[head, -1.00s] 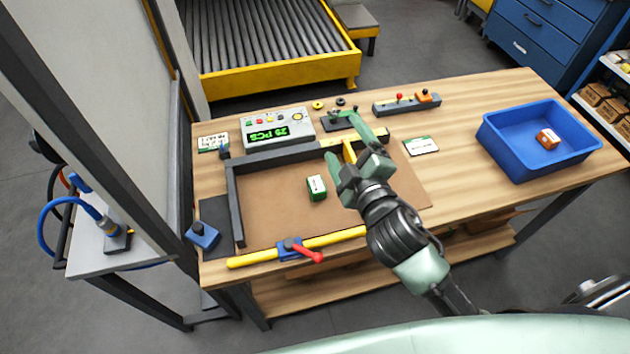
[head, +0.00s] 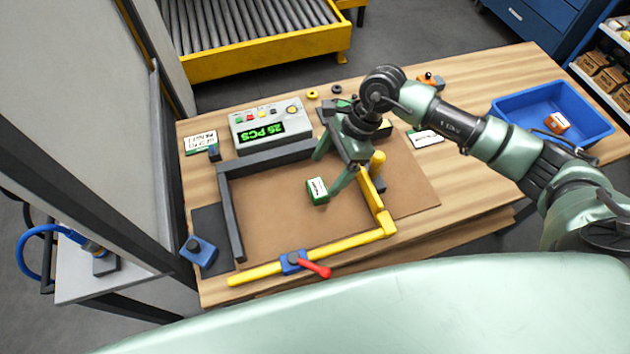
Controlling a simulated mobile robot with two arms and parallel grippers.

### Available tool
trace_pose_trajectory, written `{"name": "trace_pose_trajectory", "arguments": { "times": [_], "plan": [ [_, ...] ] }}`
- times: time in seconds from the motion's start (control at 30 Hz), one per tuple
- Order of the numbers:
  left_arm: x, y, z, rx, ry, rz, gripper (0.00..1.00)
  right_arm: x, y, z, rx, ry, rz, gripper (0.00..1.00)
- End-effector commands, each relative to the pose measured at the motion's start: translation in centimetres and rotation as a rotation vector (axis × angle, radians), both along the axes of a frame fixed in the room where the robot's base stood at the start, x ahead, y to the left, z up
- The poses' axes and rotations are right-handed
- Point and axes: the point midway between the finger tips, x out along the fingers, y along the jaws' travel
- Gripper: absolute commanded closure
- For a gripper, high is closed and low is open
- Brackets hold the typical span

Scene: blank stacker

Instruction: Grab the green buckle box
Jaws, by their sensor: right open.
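The green buckle box (head: 317,190), small with a white label on top, lies on the brown mat (head: 270,222) inside the dark and yellow frame. My right gripper (head: 326,175) is open, its fingers pointing down over the box. One finger is on the far side of the box and the other is by its right edge. I cannot tell whether they touch it. My left gripper is not in view.
The frame's yellow bars (head: 350,243) with a red-handled clamp (head: 314,268) edge the mat. A counter unit (head: 258,126) stands behind. A blue bin (head: 515,105) at right holds an orange box (head: 557,122). A blue-topped block (head: 199,251) sits at left.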

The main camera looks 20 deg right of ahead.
Motion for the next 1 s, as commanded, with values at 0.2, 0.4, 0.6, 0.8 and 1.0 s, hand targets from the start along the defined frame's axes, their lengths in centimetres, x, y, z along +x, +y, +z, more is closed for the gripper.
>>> {"name": "trace_pose_trajectory", "arguments": {
  "times": [0.2,0.4,0.6,0.8,1.0],
  "plan": [
    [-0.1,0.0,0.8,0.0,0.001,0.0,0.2,-0.1,-0.1,-1.8,-0.031,0.006,0.01,0.2],
    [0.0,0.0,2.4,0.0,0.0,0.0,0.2,-0.1,1.1,-3.7,-0.03,0.007,0.009,0.2],
    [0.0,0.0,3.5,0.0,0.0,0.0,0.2,0.1,2.2,-6.5,-0.028,0.006,0.008,0.2],
    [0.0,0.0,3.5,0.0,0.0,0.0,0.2,0.1,2.4,-7.3,-0.028,0.002,0.008,0.2],
    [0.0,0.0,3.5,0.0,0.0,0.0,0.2,0.1,2.4,-7.3,-0.028,0.002,0.008,0.42]
  ]
}}
